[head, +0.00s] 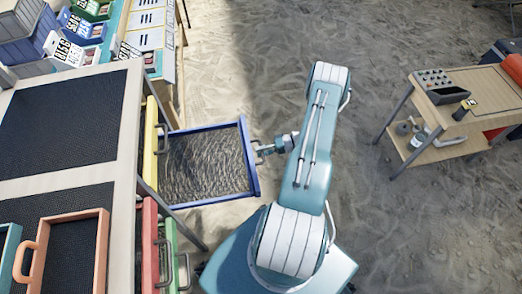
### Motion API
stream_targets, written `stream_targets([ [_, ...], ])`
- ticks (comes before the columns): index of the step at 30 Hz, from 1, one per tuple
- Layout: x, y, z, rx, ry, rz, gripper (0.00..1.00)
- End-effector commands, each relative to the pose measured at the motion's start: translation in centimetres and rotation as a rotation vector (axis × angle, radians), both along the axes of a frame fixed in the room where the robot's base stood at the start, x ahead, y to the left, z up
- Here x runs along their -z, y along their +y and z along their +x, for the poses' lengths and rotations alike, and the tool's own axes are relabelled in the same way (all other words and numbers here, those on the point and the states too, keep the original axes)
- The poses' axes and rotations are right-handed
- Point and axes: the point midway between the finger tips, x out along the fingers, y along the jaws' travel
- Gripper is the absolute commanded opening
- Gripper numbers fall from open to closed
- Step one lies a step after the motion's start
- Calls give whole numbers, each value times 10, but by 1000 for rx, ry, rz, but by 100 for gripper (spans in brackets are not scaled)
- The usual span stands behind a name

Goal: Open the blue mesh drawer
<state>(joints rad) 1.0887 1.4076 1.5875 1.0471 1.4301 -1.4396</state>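The blue mesh drawer (258,184) is pulled well out of the table's right side, and sandy ground shows through its mesh bottom. Its handle is at the right end of the drawer. My gripper (262,150) is at this handle, at the end of my teal and white arm. The fingers are small and partly hidden, so I cannot tell whether they are shut on the handle or only beside it.
Above the blue drawer is a yellow drawer front (150,140); red (149,245) and green (171,258) fronts are nearer. The table (125,130) holds dark mats and trays. A wooden cart (490,90) stands at right. Sandy ground between is clear.

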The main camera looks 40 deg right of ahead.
Motion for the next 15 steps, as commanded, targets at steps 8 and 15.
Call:
stream_targets([
  [8, -2, -1, 1, 0, -3, -1, 51],
  [15, -7, -21, -11, 4, -6, -3, 51],
])
